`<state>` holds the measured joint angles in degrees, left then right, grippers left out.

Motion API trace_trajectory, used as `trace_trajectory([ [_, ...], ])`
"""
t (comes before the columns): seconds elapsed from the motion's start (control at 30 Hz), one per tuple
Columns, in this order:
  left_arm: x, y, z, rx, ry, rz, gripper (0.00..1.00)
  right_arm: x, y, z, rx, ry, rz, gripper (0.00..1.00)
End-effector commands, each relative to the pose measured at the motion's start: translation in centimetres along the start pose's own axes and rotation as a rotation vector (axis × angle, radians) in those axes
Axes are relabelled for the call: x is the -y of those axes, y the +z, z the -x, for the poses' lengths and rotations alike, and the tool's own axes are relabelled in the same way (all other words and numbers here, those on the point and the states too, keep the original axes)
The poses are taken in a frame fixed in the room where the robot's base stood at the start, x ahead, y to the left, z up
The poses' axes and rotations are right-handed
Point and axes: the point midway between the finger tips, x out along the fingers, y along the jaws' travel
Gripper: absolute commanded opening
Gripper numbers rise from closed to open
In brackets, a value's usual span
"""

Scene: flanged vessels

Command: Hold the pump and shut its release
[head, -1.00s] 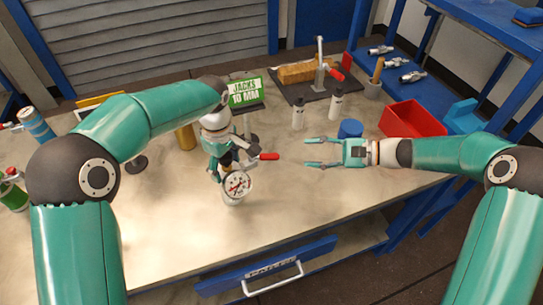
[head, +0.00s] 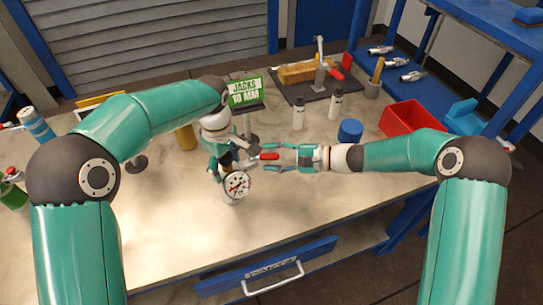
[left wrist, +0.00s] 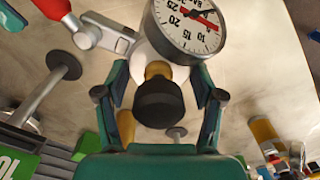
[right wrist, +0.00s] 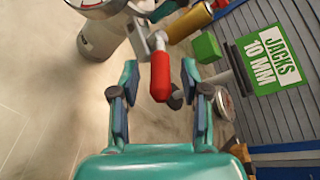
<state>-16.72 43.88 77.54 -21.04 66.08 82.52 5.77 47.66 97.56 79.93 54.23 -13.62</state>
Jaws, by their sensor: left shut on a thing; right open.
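The pump (head: 236,186) stands upright on the bench, with a round white dial gauge on its front. In the left wrist view its gauge (left wrist: 190,25), brass neck and black cap (left wrist: 158,103) show. My left gripper (head: 220,165) is shut on the pump's upper part, with one finger on each side of the neck. The release is a lever with a red handle (head: 267,156) sticking out to the right. My right gripper (head: 270,157) is open, and its fingers straddle the red handle. The right wrist view shows the handle (right wrist: 160,78) between the two fingers, with gaps on both sides.
A green "JACKS 10 MM" sign (head: 245,92) stands behind the pump. The bench front is clear.

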Motion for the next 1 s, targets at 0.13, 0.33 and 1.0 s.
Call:
trace_trajectory([
  [0.13, 0.10, 0.05, -0.26, 0.002, -0.006, -0.001, 0.11, -0.05, -0.03, -0.62, 0.000, 0.001, 0.000, 0.46],
  [0.33, 0.10, 0.05, -0.26, 0.001, -0.005, -0.001, 0.11, -0.04, -0.03, -0.64, 0.000, 0.000, 0.000, 0.46],
  [1.0, 0.09, 0.02, -0.23, 0.001, -0.004, 0.000, 0.11, -0.04, -0.05, -0.63, 0.005, 0.004, 0.002, 0.00],
])
